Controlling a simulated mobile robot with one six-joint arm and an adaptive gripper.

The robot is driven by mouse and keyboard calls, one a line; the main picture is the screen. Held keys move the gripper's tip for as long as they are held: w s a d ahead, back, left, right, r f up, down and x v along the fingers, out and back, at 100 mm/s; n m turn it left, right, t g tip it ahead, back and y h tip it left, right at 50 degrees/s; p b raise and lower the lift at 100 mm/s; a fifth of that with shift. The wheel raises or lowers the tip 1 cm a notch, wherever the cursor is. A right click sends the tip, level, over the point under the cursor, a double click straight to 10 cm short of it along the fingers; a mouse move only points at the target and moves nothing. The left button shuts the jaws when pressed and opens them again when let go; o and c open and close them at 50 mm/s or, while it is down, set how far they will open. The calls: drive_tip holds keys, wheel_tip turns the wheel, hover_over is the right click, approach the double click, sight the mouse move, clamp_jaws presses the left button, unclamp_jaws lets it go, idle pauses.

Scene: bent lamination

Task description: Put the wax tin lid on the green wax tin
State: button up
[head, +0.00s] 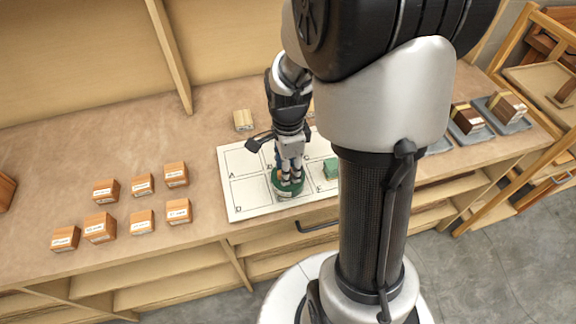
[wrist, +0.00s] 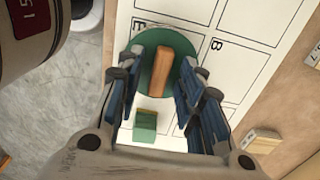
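A round green piece (wrist: 150,82) with an upright wooden bar handle (wrist: 162,70) on top lies below my gripper in the wrist view. The handle looks like that of the wax tin lid. In the head view the green wax tin (head: 287,190), with a pale label on its side, stands on the white sheet under my gripper (head: 289,177). I cannot tell whether the lid is seated on it. My gripper also shows in the wrist view (wrist: 162,88); its fingers are apart, on either side of the handle with gaps, and not closed on it.
A small green block (head: 331,168) lies on the white gridded sheet (head: 245,198) beside the tin. A pale wooden block (head: 243,120) is behind the sheet. Several labelled wooden blocks (head: 142,184) stand at left; grey trays (head: 503,116) with blocks are at right.

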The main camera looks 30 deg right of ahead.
wheel_tip(320, 180, up, 13)
drive_tip(key=p, duration=0.5)
drive_tip(key=s+a+r+n+t, duration=0.2)
drive_tip(key=s+a+r+n, duration=0.3)
drive_tip(key=n, duration=0.5)
drive_tip(key=s+a+r+n+t, duration=0.2)
drive_tip(key=s+a+r+n, duration=0.2)
drive_tip(key=s+n, duration=0.4)
drive_tip(key=a+n, duration=0.1)
drive_tip(key=n, duration=0.2)
drive_tip(key=shift+s+a+r+t, duration=0.3)
drive_tip(key=shift+a+r, duration=0.05)
drive_tip(key=shift+r, duration=0.05)
